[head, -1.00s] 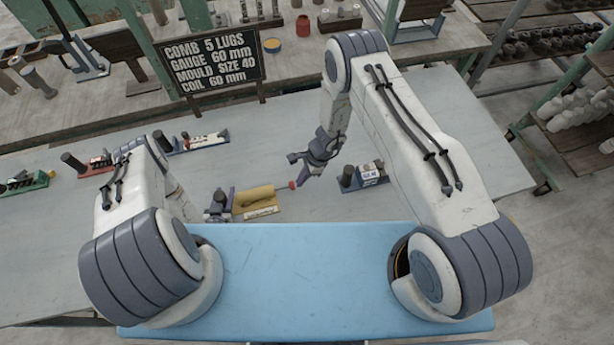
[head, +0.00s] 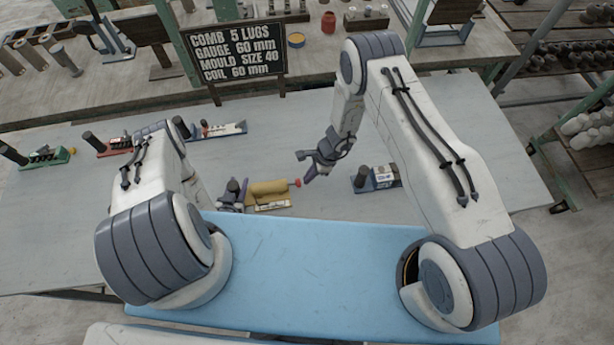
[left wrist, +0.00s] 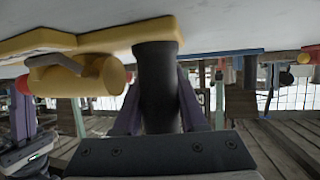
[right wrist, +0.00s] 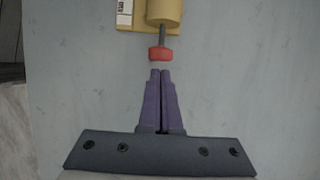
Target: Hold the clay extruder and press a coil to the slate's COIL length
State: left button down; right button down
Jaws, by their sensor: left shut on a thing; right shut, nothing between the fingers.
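The clay extruder (head: 268,187) lies on the grey table, a yellow barrel on a yellow base with a red knob (head: 297,182) at its right end. A white label is on its front. My left gripper (head: 233,193) is shut on the extruder's dark upright post (left wrist: 156,85), its purple fingers on either side in the left wrist view. My right gripper (head: 307,176) is shut and empty. In the right wrist view its fingertips (right wrist: 160,73) point at the red knob (right wrist: 160,54), with a small gap. The slate (head: 236,52) reads "COIL 60 mm". No coil is discernible.
A blue-based tool (head: 378,178) stands just right of my right gripper. Another blue-based tool (head: 216,130), a red-based one (head: 115,147) and a green-based one (head: 45,158) stand further left. A blue surface (head: 310,260) is in front. The table's middle is fairly clear.

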jog(key=d, duration=0.1)
jog(key=w+d, duration=0.1)
jog(key=d, duration=0.1)
jog(key=shift+d, duration=0.2)
jog(key=s+v, duration=0.1)
jog(key=v, duration=0.9)
jog(key=x, duration=1)
jog(key=shift+w+d, duration=0.1)
jog(key=shift+w, duration=0.2)
jog(key=shift+s+a, duration=0.25)
jog(key=shift+a, duration=1)
jog(key=shift+s+a, duration=0.15)
jog(key=shift+a, duration=0.55)
jog(key=shift+a, duration=0.1)
